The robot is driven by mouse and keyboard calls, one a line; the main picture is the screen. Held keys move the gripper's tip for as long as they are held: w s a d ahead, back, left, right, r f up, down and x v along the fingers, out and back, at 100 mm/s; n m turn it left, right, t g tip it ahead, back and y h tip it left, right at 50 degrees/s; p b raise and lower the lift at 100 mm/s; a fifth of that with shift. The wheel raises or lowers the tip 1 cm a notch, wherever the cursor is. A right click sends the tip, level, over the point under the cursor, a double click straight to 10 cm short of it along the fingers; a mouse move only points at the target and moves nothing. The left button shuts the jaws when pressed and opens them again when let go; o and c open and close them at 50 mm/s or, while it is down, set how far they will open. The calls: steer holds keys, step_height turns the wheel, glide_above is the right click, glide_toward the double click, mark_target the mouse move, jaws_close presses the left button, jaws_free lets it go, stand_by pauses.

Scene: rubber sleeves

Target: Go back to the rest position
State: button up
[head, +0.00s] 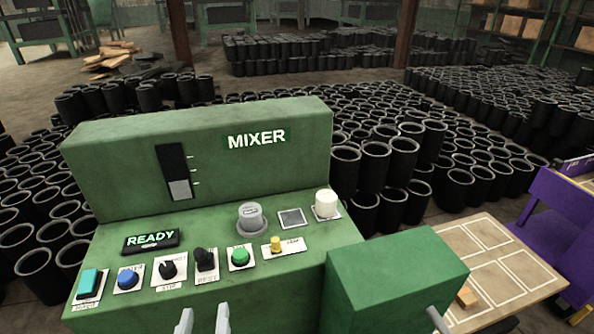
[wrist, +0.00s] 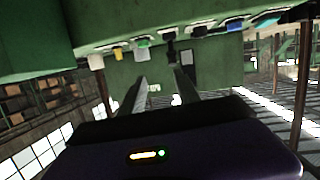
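My gripper (head: 204,319) shows at the bottom edge of the head view, its two pale fingertips apart with nothing between them. It is in front of the green mixer console (head: 110,222), below the row of controls and apart from them as far as I can tell. In the wrist view, which looks upside down, the two fingers (wrist: 160,84) are also spread and empty, pointing toward the console (wrist: 125,72). The console's small display (head: 151,240) reads READY. The rest of my arm is mostly hidden.
The console carries a teal button (head: 89,282), blue button (head: 128,278), black knobs, green button (head: 240,257), yellow knob (head: 276,244) and white knob (head: 326,203). A green box (head: 395,275) juts out at right, beside a board with outlined squares (head: 485,240). Black sleeves crowd the floor behind.

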steer(key=s+d+f, duration=0.2)
steer(key=s+d, duration=0.5)
steer(key=d, duration=0.4)
steer(key=s+d+f+m+h, duration=0.1)
steer(key=s+d+f, duration=0.2)
steer(key=s+d, duration=0.5)
steer(key=s+d+f+m+h, duration=0.1)
steer(key=s+d+f, duration=0.2)
steer(key=s+d, duration=0.5)
steer(key=d, duration=0.6)
steer(key=shift+s+d+f, duration=0.25)
